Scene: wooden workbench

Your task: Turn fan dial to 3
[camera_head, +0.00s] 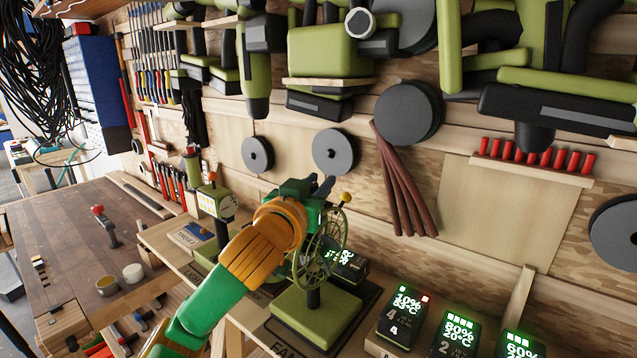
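The fan stands on a shelf in front of the panel wall, with a green base (318,318) and a round green wire cage (327,256). A small yellow knob (346,197) shows at the top right of the cage. I cannot make out dial numbers. My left arm, orange and green, reaches up from the bottom and covers the left part of the fan. My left gripper (321,186) is at the top of the cage, just left of the yellow knob. Its fingertips are small and dark, and I cannot tell whether they touch anything. My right gripper is not in view.
Lit battery chargers (403,312) stand right of the fan. A green gauge device (216,205) stands to its left. Brown strips (400,190) and grey discs (334,151) hang on the wall behind. A wooden table (80,225) is at the left.

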